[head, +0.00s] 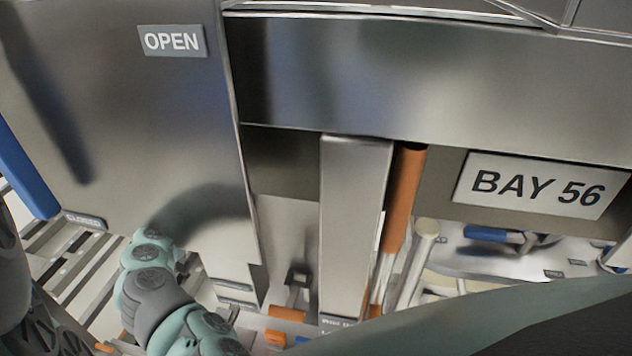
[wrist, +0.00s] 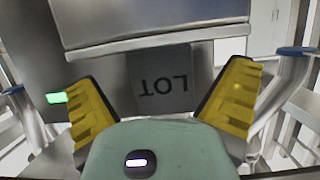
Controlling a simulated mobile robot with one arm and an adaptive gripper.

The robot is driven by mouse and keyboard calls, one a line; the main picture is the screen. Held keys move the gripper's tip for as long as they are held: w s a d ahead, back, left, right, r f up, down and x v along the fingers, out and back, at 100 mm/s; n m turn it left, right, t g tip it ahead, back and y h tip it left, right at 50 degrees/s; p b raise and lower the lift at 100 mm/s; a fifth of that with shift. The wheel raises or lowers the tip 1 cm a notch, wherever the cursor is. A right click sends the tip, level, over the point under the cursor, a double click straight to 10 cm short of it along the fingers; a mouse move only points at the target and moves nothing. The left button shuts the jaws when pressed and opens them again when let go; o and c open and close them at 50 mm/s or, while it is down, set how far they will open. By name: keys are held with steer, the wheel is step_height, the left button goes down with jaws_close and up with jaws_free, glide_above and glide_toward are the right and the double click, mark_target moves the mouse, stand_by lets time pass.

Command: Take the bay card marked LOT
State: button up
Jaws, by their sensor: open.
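The bay card marked LOT (wrist: 163,84) is a dark grey plate with its lettering upside down in the wrist view. It sits below a wide metal edge. My gripper (wrist: 160,77) is open, with one yellow finger pad to the left of the card and one to the right. The card shows between the pads, with a gap on each side; I cannot tell how far ahead of them it is. In the head view my teal arm reaches up at the lower left, and neither my gripper nor the LOT card can be made out there.
A large metal panel labelled OPEN (head: 172,41) stands above my arm. A metal post (head: 352,220) and an orange bar (head: 403,200) stand right of it. A sign reads BAY 56 (head: 540,186). A blue bar (head: 26,170) is at the far left.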

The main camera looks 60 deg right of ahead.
steer(key=shift+w+d+p, duration=0.3)
steer(key=shift+d+p, duration=0.1)
steer(key=shift+d, duration=0.15)
steer(key=shift+w+d+f, duration=0.15)
steer(key=shift+d+f, duration=0.15)
steer(key=shift+d, duration=0.05)
steer(key=c, duration=1.3)
steer(key=shift+a+r, duration=0.1)
steer(key=shift+s+a+r+b, duration=0.5)
steer(key=shift+a+r+b, duration=0.2)
steer(key=shift+a+b, duration=0.15)
steer(key=v, duration=0.4)
steer(key=r+p+v, duration=0.1)
steer(key=v, duration=0.8)
steer(key=shift+d+r+p, duration=0.1)
steer(key=shift+r+p, duration=0.3)
steer(key=shift+r, duration=0.1)
